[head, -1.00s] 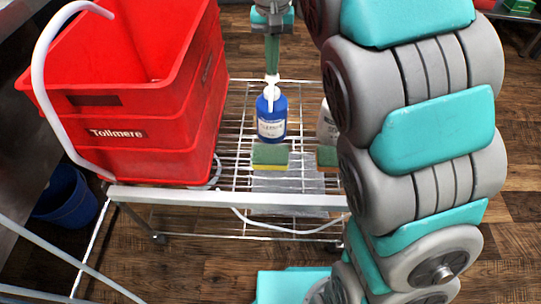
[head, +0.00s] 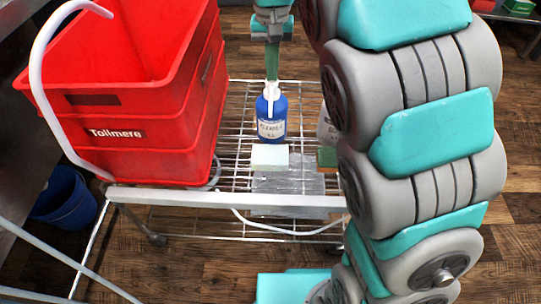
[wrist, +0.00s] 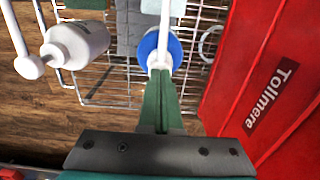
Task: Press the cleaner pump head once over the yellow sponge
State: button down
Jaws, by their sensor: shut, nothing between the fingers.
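The cleaner bottle (head: 271,122) is blue with a white label and stands upright on the wire cart. Its white pump head (head: 272,93) has a spout pointing toward the near side. My gripper (head: 272,78) is shut, pointing down, with its tips at the top of the pump head and apparently touching it. In the wrist view, the shut fingers (wrist: 161,75) cover part of the pump head (wrist: 164,42) above the blue bottle (wrist: 150,47). The sponge (head: 270,156) lies in front of the bottle, below the spout; its top looks pale, almost white.
A second, green sponge (head: 327,157) lies to the right. A white bottle (head: 328,124), partly hidden by my arm, stands behind it; it also shows in the wrist view (wrist: 78,43). Red crates (head: 150,150) fill the cart's left side. A grey sheet (head: 285,182) lies in front.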

jog(key=shift+r+p, duration=0.7)
jog(key=shift+r, duration=0.9)
notch_tip(320, 180, up, 6)
jog(key=p, duration=0.2)
jog(key=shift+p, duration=0.35)
jog(key=s+d+f, duration=0.4)
jog(key=s+d, duration=0.6)
jog(key=s, duration=0.4)
jog(key=s+d+f+g, duration=0.1)
jog(key=s+f, duration=0.3)
jog(key=s, duration=0.5)
jog(key=s+d+f, duration=0.4)
jog(key=s+f, duration=0.1)
jog(key=s, duration=0.5)
jog(key=shift+g, duration=0.4)
